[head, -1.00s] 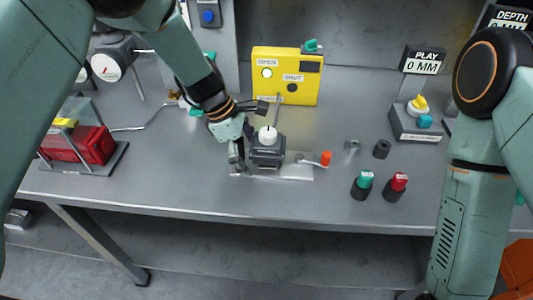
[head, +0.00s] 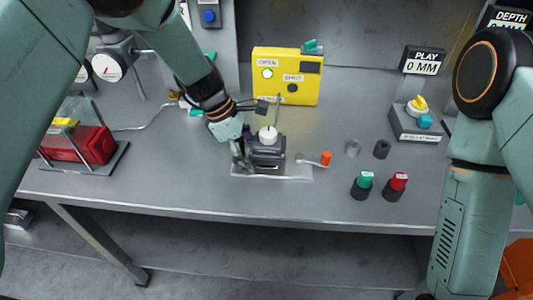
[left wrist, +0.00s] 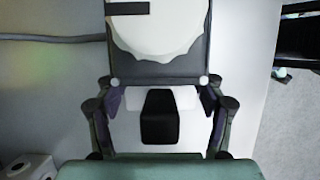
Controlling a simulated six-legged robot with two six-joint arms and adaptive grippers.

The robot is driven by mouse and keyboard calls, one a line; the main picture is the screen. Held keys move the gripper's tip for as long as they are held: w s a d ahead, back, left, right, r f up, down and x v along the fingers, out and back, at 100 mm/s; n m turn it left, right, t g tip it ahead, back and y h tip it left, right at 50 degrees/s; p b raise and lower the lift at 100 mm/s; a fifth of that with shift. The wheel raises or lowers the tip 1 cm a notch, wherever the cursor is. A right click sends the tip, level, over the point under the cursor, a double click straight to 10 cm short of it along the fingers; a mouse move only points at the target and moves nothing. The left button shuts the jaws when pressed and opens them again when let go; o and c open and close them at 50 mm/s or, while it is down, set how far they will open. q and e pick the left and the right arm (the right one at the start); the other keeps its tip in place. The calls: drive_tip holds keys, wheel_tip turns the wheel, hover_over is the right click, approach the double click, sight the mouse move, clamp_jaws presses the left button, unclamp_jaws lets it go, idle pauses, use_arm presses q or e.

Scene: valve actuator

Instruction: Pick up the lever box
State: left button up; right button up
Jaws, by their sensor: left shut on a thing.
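The lever box (head: 268,155) is a small dark grey box with a white round cap, near the front edge of the bench. In the left wrist view the fingers (left wrist: 162,105) sit either side of a black block, below the box's dark face with a white disc (left wrist: 158,30). Whether the box is clear of the light plate (head: 300,172) under it, I cannot tell. My right gripper is out of view; only its arm shows.
A yellow panel (head: 300,72) labelled OPEN and SHUT stands behind the box. To the right are green-topped (head: 362,185) and red-topped (head: 394,188) knobs, two small cylinders and the PLAY gauge (head: 420,62). A red unit (head: 92,145) stands at the left.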

sight(256, 139)
use_arm(q)
drive_tip(key=shift+s+f, duration=0.1)
drive_tip(key=shift+f, duration=0.1)
drive_tip(key=shift+c, duration=1.4)
drive_tip(key=shift+r, duration=0.15)
wheel_tip(256, 139, up, 9)
drive_tip(key=shift+r, duration=0.1)
drive_tip(key=f, duration=0.6)
drive_tip(key=shift+w, duration=0.25)
drive_tip(key=shift+s+f, duration=0.15)
drive_tip(key=shift+f, duration=1.05)
drive_tip(key=shift+r, duration=0.1)
